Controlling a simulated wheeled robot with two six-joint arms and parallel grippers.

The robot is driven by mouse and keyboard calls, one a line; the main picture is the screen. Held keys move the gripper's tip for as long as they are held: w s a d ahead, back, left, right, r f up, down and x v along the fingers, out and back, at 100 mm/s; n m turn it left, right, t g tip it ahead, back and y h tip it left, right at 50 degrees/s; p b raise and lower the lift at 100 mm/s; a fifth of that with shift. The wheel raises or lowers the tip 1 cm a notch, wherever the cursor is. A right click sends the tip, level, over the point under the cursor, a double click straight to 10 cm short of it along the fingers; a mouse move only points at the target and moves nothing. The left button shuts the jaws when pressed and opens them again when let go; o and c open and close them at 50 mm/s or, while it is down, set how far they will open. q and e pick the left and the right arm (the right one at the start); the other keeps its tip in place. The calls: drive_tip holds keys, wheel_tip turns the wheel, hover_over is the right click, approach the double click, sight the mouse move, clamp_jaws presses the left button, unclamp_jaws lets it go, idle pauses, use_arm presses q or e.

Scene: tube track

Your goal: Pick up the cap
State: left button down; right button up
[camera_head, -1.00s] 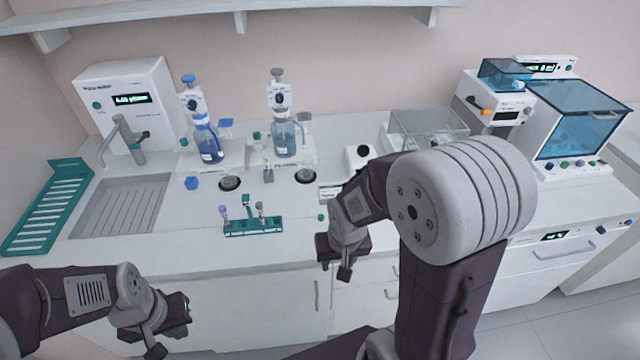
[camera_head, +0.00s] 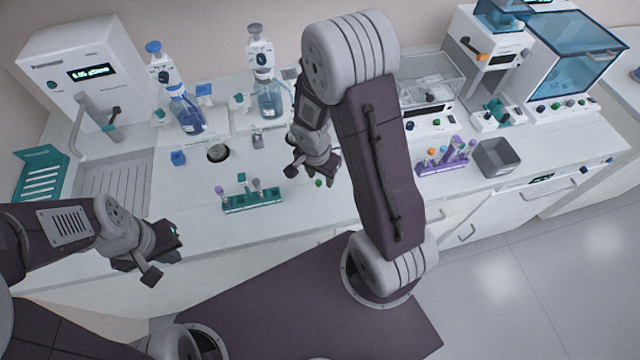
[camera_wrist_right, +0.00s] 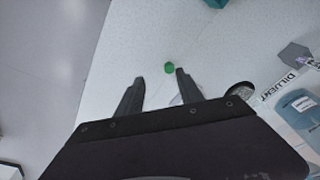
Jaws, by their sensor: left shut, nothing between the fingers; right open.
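A small green cap (camera_head: 319,183) lies on the white bench top, right of the tube rack. In the right wrist view the green cap (camera_wrist_right: 169,67) shows just beyond and between the fingertips, apart from them. My right gripper (camera_head: 311,175) is open and empty above the bench, close to the cap; its two fingers (camera_wrist_right: 159,76) also show in the right wrist view. My left gripper (camera_head: 168,254) is shut and empty in front of the bench's front edge at lower left.
A teal rack (camera_head: 252,201) with several tubes stands left of the cap. Behind are two dispenser bottles (camera_head: 187,113) (camera_head: 270,100). A purple tube rack (camera_head: 446,159) and a grey bin (camera_head: 497,158) stand right of my right arm. The bench around the cap is clear.

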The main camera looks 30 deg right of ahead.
sight(318, 182)
drive_tip(key=shift+w+f, duration=1)
drive_tip(key=shift+w, duration=0.05)
drive_tip(key=f, duration=0.1)
drive_tip(key=f+b, duration=0.1)
drive_tip(key=f, duration=0.1)
drive_tip(key=shift+w+d+f, duration=0.15)
drive_tip(key=shift+w, duration=0.15)
drive_tip(key=shift+s+f+b, duration=0.2)
drive_tip(key=shift+b, duration=0.1)
drive_tip(key=shift+s, duration=0.15)
drive_tip(key=shift+c, duration=0.3)
drive_tip(key=shift+w, duration=0.3)
drive_tip(key=c, duration=0.5)
clamp_jaws()
use_arm(q)
drive_tip(key=shift+w+f, duration=0.9)
drive_tip(key=shift+f, duration=0.05)
use_arm(e)
drive_tip(key=shift+s, duration=0.1)
